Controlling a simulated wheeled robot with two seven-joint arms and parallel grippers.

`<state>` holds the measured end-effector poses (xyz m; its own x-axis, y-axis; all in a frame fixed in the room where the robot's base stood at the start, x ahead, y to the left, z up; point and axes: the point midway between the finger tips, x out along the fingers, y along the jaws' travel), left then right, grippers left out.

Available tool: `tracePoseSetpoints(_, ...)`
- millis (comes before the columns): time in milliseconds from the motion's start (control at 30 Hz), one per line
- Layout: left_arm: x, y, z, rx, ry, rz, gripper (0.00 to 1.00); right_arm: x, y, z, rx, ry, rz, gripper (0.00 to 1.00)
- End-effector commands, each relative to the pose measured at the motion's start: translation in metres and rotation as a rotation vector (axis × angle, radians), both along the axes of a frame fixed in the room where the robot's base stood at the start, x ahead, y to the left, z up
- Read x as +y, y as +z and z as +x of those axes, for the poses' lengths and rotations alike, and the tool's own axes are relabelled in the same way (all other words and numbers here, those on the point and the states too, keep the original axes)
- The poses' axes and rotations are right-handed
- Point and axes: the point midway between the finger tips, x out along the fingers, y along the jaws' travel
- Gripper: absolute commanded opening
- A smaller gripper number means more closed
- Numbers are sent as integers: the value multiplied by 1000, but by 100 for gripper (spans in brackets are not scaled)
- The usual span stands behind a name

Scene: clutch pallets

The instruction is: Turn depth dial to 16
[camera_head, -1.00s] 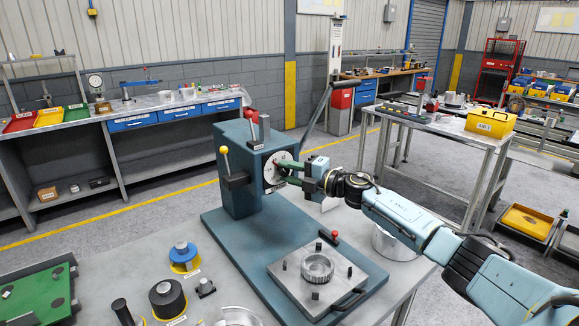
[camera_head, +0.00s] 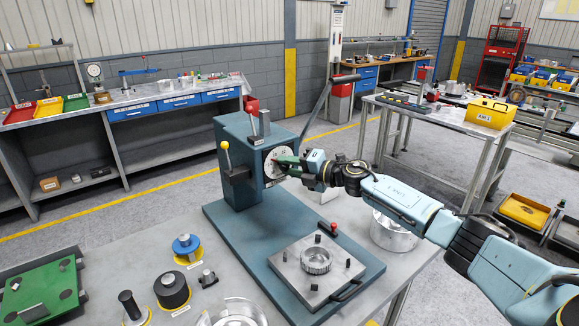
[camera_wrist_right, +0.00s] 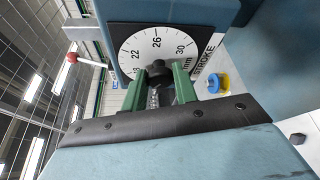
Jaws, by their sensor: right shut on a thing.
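The dial (camera_head: 268,163) is a white numbered disc on the side of the blue-green press housing (camera_head: 236,140). In the right wrist view its face (camera_wrist_right: 133,45) shows 22, 26 and 30 mm, with 26 near the top. The word STROKE is printed beside it; I see no depth label. My right gripper (camera_head: 287,166) is at the dial. Its green fingers (camera_wrist_right: 159,84) are shut on the black knob (camera_wrist_right: 157,70) at the dial's middle. The fingers and knob hide the lower face, and I cannot make out a pointer. My left gripper is not in view.
A yellow-knobbed lever (camera_head: 226,155) sticks out left of the housing. A steel fixture plate (camera_head: 345,278) with a red-tipped handle lies on the press base (camera_head: 226,218). Blue (camera_head: 186,244) and black (camera_head: 171,287) round parts stand at the front left.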

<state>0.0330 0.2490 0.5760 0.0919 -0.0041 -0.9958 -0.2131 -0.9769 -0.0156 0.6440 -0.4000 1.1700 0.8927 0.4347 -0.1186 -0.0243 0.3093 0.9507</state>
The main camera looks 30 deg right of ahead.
Motion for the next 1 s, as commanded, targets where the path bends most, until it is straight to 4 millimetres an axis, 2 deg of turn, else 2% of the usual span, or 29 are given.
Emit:
tracePoseSetpoints(33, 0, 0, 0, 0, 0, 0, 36, 0, -1, 0, 1, 0, 0, 6)
tracePoseSetpoints(67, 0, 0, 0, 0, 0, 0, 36, 0, -1, 0, 1, 0, 0, 30)
tracePoseSetpoints(200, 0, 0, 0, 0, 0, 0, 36, 0, -1, 0, 1, 0, 0, 48)
tracePoseSetpoints(500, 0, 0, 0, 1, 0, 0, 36, 0, 0, -1, 0, 0, 1, 50)
tracePoseSetpoints(633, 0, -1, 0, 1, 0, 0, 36, -5, 0, -8, 1, 0, 0, 50)
tracePoseSetpoints(1000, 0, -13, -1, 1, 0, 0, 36, -33, 5, -67, 5, 0, -2, 50)
